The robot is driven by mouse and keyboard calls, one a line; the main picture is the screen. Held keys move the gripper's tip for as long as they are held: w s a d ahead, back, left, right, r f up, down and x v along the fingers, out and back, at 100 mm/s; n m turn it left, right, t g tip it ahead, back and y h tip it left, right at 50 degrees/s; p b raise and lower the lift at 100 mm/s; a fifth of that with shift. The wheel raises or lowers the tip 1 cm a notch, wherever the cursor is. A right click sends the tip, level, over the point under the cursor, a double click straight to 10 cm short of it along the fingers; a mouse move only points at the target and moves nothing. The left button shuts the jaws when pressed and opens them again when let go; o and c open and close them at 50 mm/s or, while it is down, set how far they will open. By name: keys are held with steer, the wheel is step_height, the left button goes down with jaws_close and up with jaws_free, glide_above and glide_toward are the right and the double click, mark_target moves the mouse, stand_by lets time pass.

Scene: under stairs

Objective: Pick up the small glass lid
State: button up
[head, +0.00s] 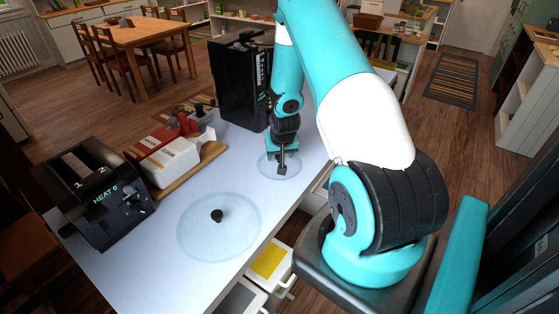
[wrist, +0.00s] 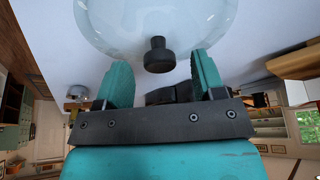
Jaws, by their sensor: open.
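The small glass lid (head: 265,170) lies flat on the pale counter near its right edge, clear with a bluish rim. My gripper (head: 282,168) is directly over it and hides its middle in the head view. In the wrist view, the glass (wrist: 110,25) fills the top, and its black knob stands in front of and between my two open teal fingers (wrist: 161,62). A gap shows on both sides of the knob. A larger glass lid (head: 240,235) with a black knob lies nearer on the same counter.
A black toaster (head: 105,195) stands at the counter's left. A board (head: 185,180) with a white box and a red item lies behind it. A tall black machine (head: 238,85) stands at the back, close to my gripper. An open drawer (head: 268,265) sits below the right edge.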

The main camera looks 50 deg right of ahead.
steer(key=shift+w+d+f, duration=0.1)
steer(key=shift+w+f, duration=0.05)
steer(key=shift+f, duration=0.2)
steer(key=c, duration=1)
steer(key=shift+r, duration=0.1)
steer(key=shift+c, duration=0.2)
step_height(320, 180, up, 20)
steer(key=b, duration=0.4)
